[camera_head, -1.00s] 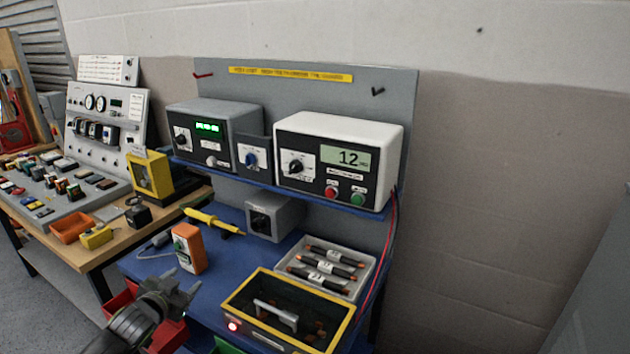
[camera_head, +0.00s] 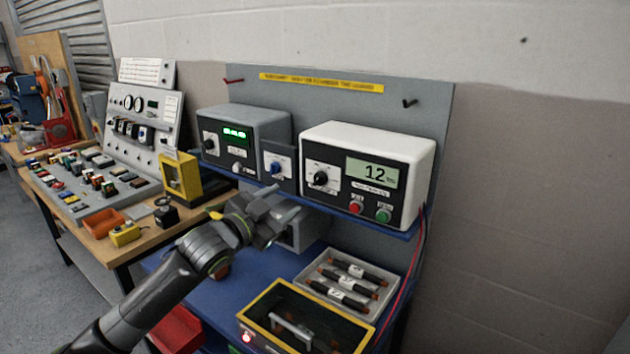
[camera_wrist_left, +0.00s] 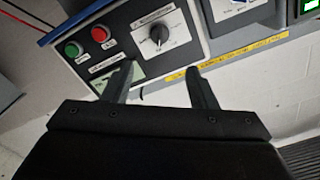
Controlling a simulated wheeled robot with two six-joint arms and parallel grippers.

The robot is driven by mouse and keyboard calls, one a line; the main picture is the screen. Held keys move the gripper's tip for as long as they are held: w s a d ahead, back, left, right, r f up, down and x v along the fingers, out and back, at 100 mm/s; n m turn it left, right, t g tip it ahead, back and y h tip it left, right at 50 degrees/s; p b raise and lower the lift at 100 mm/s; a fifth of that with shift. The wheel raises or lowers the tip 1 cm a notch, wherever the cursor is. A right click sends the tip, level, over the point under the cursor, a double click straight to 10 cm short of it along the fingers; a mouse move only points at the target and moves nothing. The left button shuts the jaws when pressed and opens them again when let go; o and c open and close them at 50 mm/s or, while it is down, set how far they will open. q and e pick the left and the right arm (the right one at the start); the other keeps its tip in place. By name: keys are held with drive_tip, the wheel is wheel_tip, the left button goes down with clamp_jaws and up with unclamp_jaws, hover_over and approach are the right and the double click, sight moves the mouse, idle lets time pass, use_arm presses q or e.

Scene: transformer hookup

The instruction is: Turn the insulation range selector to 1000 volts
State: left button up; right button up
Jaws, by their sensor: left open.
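The white insulation tester (camera_head: 367,145) stands on the blue shelf, its display reading 12. Its range selector, a black knob (camera_head: 321,178) with a white pointer mark, sits on a white dial plate at the left of its front. The knob also shows in the left wrist view (camera_wrist_left: 159,34), which is turned upside down; the scale marks are too small to read. My left gripper (camera_head: 276,207) is open and empty, lower left of the knob and apart from it. In the wrist view its fingertips (camera_wrist_left: 160,72) point toward the dial. My right gripper is not in view.
A red button (camera_head: 355,207) and a green button (camera_head: 383,215) are right of the dial. A grey unit (camera_head: 243,133) and a small blue-knob box (camera_head: 278,167) stand to the left. Below are a tray of fuses (camera_head: 313,280) and a yellow-rimmed box (camera_head: 246,311).

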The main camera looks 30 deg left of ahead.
sight(317, 181)
use_arm(q)
drive_tip(key=w, duration=0.4)
drive_tip(key=w+d+p, duration=0.1)
drive_tip(key=w, duration=0.3)
drive_tip(key=w+p, duration=0.1)
drive_tip(key=w, duration=0.3)
drive_tip(key=shift+w+d, duration=0.1)
drive_tip(key=shift+d, duration=0.3)
drive_tip(key=c, duration=0.9)
drive_tip(key=shift+c, duration=0.2)
drive_tip(key=shift+f, duration=0.1)
